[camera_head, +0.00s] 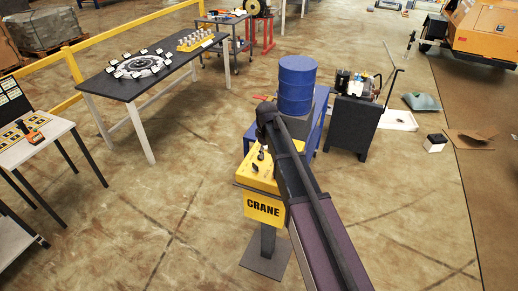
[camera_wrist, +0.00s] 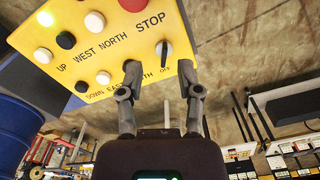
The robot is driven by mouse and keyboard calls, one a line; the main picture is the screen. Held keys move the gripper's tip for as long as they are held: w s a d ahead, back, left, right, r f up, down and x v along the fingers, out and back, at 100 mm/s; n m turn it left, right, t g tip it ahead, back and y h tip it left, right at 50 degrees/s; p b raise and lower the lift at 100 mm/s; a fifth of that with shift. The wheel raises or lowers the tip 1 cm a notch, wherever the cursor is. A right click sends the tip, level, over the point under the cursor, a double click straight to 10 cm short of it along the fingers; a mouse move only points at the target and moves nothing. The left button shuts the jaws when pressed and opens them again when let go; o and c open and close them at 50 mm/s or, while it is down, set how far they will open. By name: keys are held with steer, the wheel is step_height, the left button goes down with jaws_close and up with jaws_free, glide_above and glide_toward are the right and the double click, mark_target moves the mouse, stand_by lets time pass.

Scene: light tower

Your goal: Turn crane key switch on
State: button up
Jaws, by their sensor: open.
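The yellow crane control box, labelled CRANE (camera_head: 263,209), stands on a dark pedestal in the head view. My arm covers its right side. The key switch (camera_wrist: 163,53) has a pale round base and a dark narrow handle, between the STOP and OFF labels. My gripper (camera_wrist: 160,71) is open in the wrist view. Its two fingertips lie either side of the switch in the picture; I cannot tell whether they touch it.
A blue drum (camera_head: 297,85) stands behind the box, beside a dark cabinet (camera_head: 352,122). A long black table (camera_head: 150,72) with a round dial stands at the left. A smaller table (camera_head: 40,150) holds an orange device. The floor in front of the box is clear.

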steer(key=s+d+f+m+b, duration=0.4)
steer(key=s+d+f+b, duration=0.1)
steer(key=s+d, duration=0.3)
steer(key=s+d+f+m+b, duration=0.4)
steer(key=s+d+f+b, duration=0.2)
steer(key=s+d, duration=0.2)
steer(key=s, duration=0.2)
steer(key=shift+s+d+f, duration=0.15)
steer(key=shift+s+f, duration=0.15)
stand_by(0.4)
steer(key=shift+m, duration=0.8)
steer(key=s, duration=0.1)
steer(key=s+d, duration=0.2)
steer(key=shift+s, duration=0.35)
